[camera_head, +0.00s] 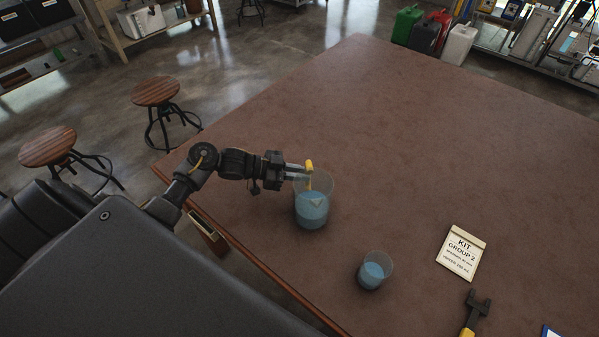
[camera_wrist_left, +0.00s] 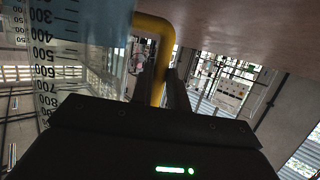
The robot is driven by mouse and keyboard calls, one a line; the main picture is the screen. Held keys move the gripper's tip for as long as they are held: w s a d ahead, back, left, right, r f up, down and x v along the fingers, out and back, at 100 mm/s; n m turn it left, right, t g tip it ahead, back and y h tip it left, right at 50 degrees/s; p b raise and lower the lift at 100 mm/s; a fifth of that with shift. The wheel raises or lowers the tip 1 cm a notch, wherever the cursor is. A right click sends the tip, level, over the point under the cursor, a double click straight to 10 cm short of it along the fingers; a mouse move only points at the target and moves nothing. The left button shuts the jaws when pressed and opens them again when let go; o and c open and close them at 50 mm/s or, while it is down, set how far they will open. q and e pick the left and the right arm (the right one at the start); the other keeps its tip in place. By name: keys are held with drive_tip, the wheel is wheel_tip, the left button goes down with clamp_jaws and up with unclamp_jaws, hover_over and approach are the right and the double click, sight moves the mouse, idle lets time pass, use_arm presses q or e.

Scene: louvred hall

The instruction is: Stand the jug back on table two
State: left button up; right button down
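The jug (camera_head: 312,207) is clear, with blue liquid inside and a yellow handle, and looks upright at the near left part of the brown table (camera_head: 430,130). I cannot tell for sure whether its base touches the tabletop. My left gripper (camera_head: 306,171) reaches in from the left at the jug's handle. In the left wrist view its dark fingers (camera_wrist_left: 160,88) close around the yellow handle (camera_wrist_left: 155,40), and the jug's graduated wall (camera_wrist_left: 65,65) fills the left side. My right gripper is not in view.
A small beaker (camera_head: 374,270) of blue liquid stands right of the jug, nearer me. A "KIT GROUP 2" card (camera_head: 462,253) and a yellow-and-black tool (camera_head: 475,313) lie farther right. Two stools (camera_head: 157,92) stand on the floor at left. The table's far part is clear.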

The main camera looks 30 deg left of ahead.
use_arm(q)
drive_tip(key=o, duration=0.4)
drive_tip(key=shift+a+r, duration=0.1)
drive_tip(key=shift+r, duration=0.1)
drive_tip(key=b+v, duration=0.2)
drive_tip(key=v, duration=1)
